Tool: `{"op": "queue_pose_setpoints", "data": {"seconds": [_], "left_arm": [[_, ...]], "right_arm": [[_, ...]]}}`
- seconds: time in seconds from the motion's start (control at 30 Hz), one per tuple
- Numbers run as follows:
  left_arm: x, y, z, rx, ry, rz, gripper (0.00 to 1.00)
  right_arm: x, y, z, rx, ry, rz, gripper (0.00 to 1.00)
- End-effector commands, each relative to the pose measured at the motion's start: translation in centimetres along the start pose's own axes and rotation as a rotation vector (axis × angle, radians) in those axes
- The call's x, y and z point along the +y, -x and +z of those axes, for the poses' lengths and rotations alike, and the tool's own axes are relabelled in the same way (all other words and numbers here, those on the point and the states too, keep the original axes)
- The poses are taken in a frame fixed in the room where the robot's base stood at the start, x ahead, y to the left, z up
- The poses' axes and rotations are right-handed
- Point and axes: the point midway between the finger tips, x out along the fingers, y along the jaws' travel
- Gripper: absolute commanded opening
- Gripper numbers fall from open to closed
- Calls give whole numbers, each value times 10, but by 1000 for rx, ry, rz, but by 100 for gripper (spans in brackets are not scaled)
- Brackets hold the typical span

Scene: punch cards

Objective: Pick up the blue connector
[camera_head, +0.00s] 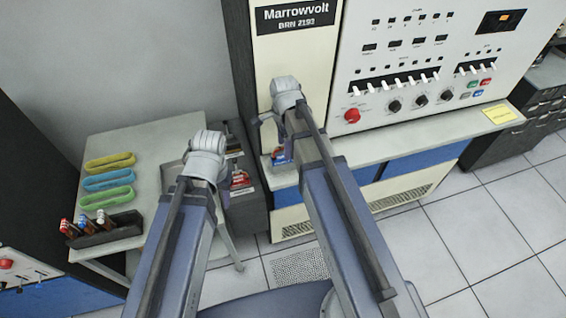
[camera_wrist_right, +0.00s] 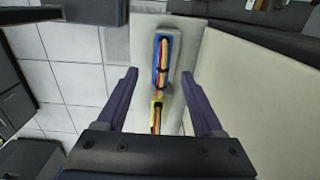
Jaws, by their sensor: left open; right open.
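The blue connector (camera_wrist_right: 156,52), a blue block with red and yellow wires along it, lies on a pale narrow surface in the right wrist view. A yellow connector (camera_wrist_right: 157,98) with similar wires lies just nearer, in line with it. My right gripper (camera_wrist_right: 158,86) is open, with one finger on each side of that line and apart from the connectors; the blue one sits beyond the fingertips. In the head view a small blue and red item (camera_head: 281,157) shows beside my right arm on the ledge. My left gripper (camera_head: 188,172) is mostly hidden by its own arm, away from the ledge.
A cream console (camera_head: 420,75) with switches and knobs stands behind the ledge (camera_head: 420,140). At the left a table (camera_head: 145,140) holds yellow, blue and green oval items (camera_head: 108,180) and a dark rack (camera_head: 105,232). A dark unit (camera_head: 245,210) stands between them. The tiled floor is clear at right.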

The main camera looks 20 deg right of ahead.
Motion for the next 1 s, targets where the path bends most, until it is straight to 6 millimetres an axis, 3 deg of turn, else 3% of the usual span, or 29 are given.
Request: {"op": "queue_pose_setpoints", "data": {"seconds": [0.33, 0.67, 1.0], "left_arm": [[4, -44, -3, 1, -1, -1, 45], [4, -46, -3, 1, -3, -1, 45], [4, -46, -3, 1, -3, -1, 45]], "right_arm": [[-2, -45, 1, 0, 0, 0, 69], [-2, -46, 1, 0, 0, 0, 69], [-2, -47, 1, 0, 0, 0, 32]]}}
